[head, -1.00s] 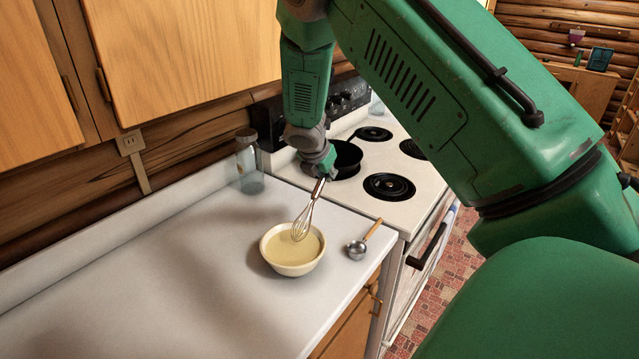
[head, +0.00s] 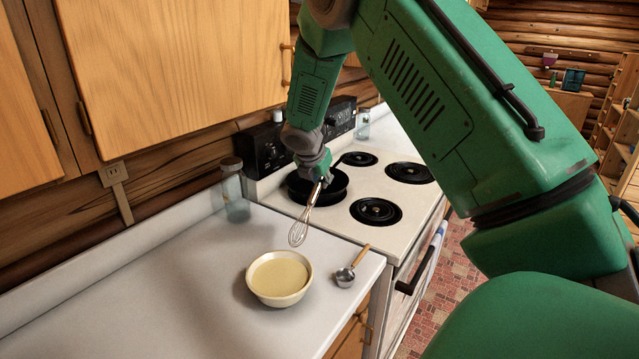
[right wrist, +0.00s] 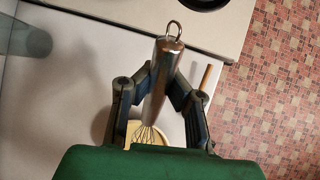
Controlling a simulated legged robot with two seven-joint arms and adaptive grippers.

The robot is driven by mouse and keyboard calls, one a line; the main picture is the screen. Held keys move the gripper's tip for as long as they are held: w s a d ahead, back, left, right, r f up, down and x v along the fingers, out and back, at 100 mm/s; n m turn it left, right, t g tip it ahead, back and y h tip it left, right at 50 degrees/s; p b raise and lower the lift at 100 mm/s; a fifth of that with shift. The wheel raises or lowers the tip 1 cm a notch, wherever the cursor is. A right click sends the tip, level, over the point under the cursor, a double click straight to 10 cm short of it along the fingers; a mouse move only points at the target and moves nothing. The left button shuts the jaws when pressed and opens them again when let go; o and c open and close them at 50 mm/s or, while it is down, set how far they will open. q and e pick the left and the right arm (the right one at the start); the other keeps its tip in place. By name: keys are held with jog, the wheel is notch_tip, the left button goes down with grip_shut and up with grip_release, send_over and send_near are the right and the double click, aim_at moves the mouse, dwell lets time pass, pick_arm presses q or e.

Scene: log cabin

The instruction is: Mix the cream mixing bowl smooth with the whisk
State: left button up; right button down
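The cream mixing bowl (head: 279,297) sits on the white counter, holding a smooth-looking pale yellow mixture (head: 279,276). My right gripper (head: 317,173) is shut on the handle of the whisk (head: 299,231). The whisk hangs at a slant with its wire end down, above and behind the bowl's rim and clear of the mixture. In the right wrist view the whisk's metal handle (right wrist: 160,78) is between the two fingers, and part of the bowl (right wrist: 133,130) shows beyond. My left gripper is not in view.
A ladle (head: 345,276) with a wooden handle lies right of the bowl. A stove (head: 335,223) with a black pan (head: 337,190) stands behind it. A glass jar (head: 234,196) is near the wall. The counter (head: 150,300) left of the bowl is clear.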

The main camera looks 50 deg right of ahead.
jog(key=shift+r, duration=2)
jog(key=shift+f, duration=0.1)
